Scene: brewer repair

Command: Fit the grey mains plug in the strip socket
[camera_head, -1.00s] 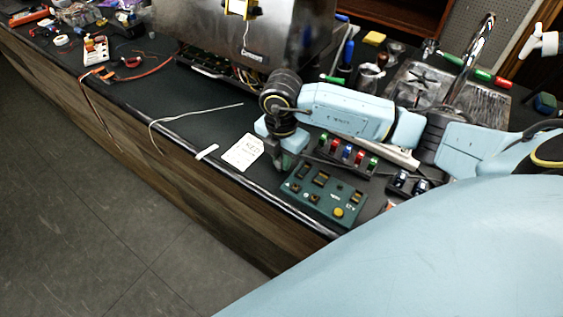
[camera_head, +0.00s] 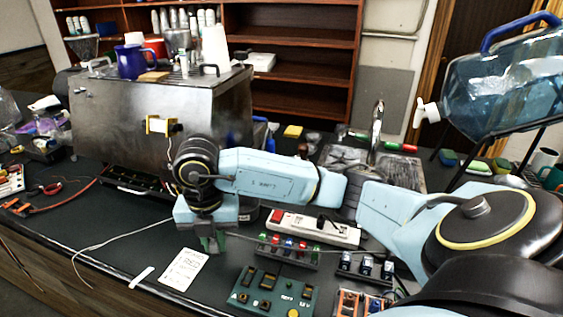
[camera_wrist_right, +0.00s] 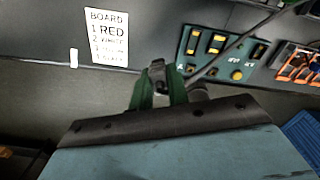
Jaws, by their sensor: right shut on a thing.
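My right gripper (camera_head: 212,243) points down over the dark counter, left of the white strip socket (camera_head: 343,233). The strip has a red switch and a dark plug or lead near its middle. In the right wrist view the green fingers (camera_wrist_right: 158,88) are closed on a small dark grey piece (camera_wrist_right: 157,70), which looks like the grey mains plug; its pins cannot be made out. A grey cable (camera_wrist_right: 215,66) runs from beside the fingers to the upper right. My left gripper is not in view.
A card (camera_head: 184,269) headed BOARD lies left of a green control panel (camera_head: 272,291). A row of coloured-topped parts (camera_head: 288,250) stands between panel and strip. The steel brewer (camera_head: 110,115) stands behind my arm. A pale wire (camera_head: 110,242) crosses the counter at left.

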